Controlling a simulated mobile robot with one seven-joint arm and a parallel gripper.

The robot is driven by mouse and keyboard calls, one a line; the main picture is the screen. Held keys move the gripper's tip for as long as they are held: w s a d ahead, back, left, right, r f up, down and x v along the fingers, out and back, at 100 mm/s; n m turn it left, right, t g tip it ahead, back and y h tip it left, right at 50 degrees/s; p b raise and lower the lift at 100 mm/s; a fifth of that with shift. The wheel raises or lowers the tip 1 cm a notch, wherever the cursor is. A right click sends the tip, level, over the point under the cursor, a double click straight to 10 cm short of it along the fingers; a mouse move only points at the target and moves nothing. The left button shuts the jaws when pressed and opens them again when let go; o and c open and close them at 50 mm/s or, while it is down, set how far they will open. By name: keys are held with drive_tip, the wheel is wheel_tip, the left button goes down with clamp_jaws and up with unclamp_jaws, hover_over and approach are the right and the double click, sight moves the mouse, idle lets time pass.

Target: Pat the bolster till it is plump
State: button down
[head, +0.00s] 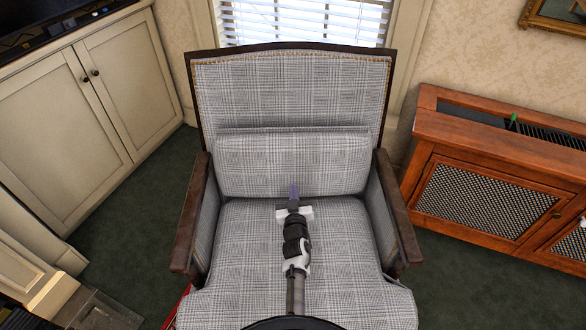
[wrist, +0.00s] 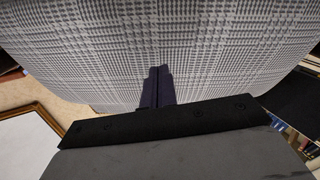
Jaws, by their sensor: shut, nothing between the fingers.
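The bolster (head: 293,160) is a grey plaid cushion lying across the back of the seat of a plaid armchair (head: 290,85), against its backrest. My gripper (head: 294,190) reaches in over the seat from the front, its purple fingers together at the lower middle of the bolster. In the wrist view the shut fingers (wrist: 157,88) stand against plaid cloth that fills the upper picture. I cannot tell from there whether they touch it, nor which part of the chair all that cloth is. Nothing shows between the fingers.
Dark wooden armrests, left (head: 191,215) and right (head: 397,205), flank the seat. A cream cupboard (head: 75,120) stands at the left, and a reddish wooden cabinet (head: 480,135) with mesh doors at the right. Green carpet (head: 135,230) shows beside the chair. A window with blinds (head: 305,20) is behind.

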drive_tip(key=shift+w+b, duration=0.5)
drive_tip(key=shift+w, duration=1.2)
drive_tip(key=shift+s+p, duration=0.85)
drive_tip(key=shift+s, duration=1.25)
drive_tip(key=p, duration=0.2)
approach(294, 177)
drive_tip(key=shift+s, duration=1.1)
